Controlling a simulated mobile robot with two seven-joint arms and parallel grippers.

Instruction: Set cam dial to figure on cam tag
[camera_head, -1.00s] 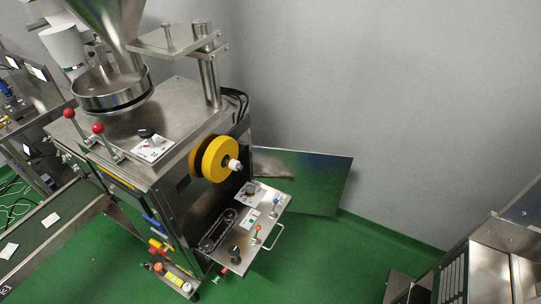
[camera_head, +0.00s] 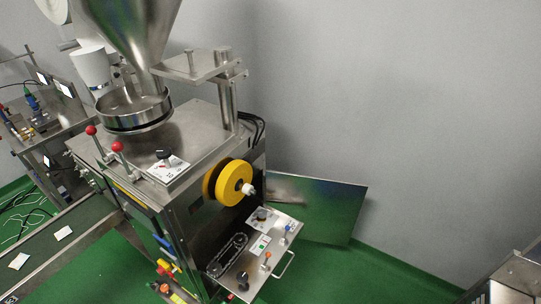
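The packing machine (camera_head: 180,215) stands left of centre. On its top a black knob (camera_head: 163,154) sits on a white plate (camera_head: 168,168) with small dark marks and a red mark. A second dark knob (camera_head: 262,214) on a pale plate sits on the fold-out side panel (camera_head: 273,252). A third dark knob (camera_head: 243,277) is near that panel's lower corner. I cannot tell which knob is the cam dial. The figures are too small to read, and I cannot make out a cam tag. Neither gripper is in view.
A yellow wheel (camera_head: 234,183) sticks out of the machine's side. Two red-ball levers (camera_head: 117,147) stand on the top, beside the steel hopper (camera_head: 128,38). A conveyor (camera_head: 38,240) with white packets runs off left. Green floor (camera_head: 345,275) is clear at right.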

